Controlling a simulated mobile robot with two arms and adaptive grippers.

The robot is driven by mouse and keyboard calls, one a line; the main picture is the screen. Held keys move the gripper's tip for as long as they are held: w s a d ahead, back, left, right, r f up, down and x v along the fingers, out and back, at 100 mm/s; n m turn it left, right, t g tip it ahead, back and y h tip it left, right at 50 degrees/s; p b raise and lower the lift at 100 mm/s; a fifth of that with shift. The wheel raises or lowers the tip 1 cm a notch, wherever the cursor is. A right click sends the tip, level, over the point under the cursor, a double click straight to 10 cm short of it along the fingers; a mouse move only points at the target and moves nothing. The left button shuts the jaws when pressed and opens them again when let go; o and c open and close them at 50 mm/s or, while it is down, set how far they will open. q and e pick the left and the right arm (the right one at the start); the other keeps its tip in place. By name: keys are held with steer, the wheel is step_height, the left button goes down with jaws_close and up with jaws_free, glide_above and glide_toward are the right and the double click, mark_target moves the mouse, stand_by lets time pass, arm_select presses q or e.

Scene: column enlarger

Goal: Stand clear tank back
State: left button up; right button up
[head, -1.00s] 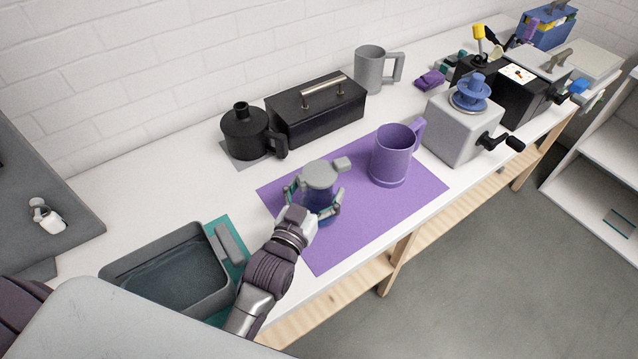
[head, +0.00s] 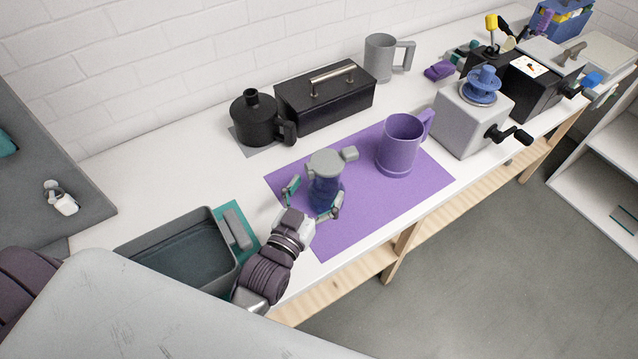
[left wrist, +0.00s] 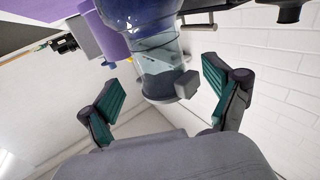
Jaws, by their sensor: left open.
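The clear tank (head: 325,192), a see-through bluish vessel with a grey lid and a side spout or tab, stands upright on the purple mat (head: 350,222). My left gripper (head: 309,198) is open at the tank's near side, its teal-padded fingers spread to either side of it with gaps showing. In the left wrist view the tank (left wrist: 155,50) appears inverted beyond the fingers, with liquid inside, and the open left gripper (left wrist: 168,98) holds nothing. My right gripper is not in view.
A purple mug (head: 399,148) stands right of the tank on the same mat. Behind are a black jug (head: 255,122) and a black box (head: 330,103). A grey tray (head: 175,255) lies front left; a grey grinder-like box (head: 468,122) stands right.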

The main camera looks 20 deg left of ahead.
arm_select(q)
steer(key=shift+s+a+p, duration=0.15)
steer(key=shift+s+p, duration=0.25)
steer(key=shift+s, duration=1.1)
steer(key=s+a, duration=0.1)
steer(key=s, duration=1.1)
steer(key=shift+a, duration=0.15)
steer(key=shift+f, duration=0.1)
